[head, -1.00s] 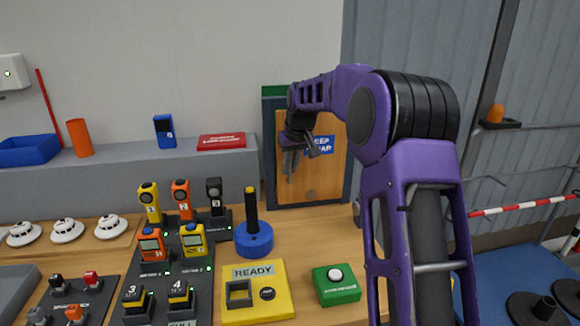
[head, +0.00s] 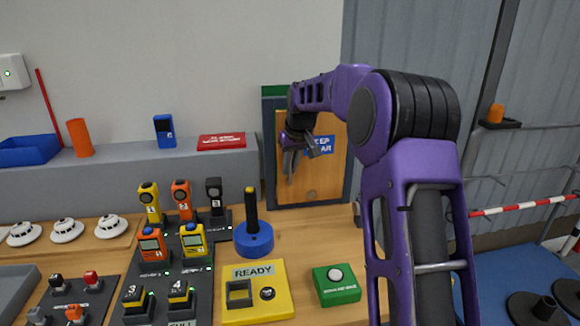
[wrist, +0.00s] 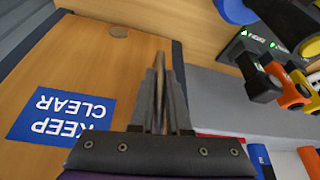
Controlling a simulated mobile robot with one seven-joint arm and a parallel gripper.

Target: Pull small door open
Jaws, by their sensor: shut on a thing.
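The small door (head: 311,180) is a wooden panel with a blue KEEP CLEAR sign (head: 321,145), set in a dark frame (head: 269,150) at the back of the bench. It looks closed or nearly so; I cannot tell if there is a small gap. My gripper (head: 289,168) is at the left part of the door in the head view, fingers pointing down. In the wrist view, the fingers (wrist: 160,75) are close together in front of the door (wrist: 100,60), near its frame edge. They are shut on what seems to be the door's handle, mostly hidden by the fingers.
A blue base with a black stick (head: 253,238), a yellow READY box (head: 256,292) and a green button box (head: 336,286) stand on the bench before the door. A grey ledge (head: 120,170) with a red box (head: 221,141) lies to the left.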

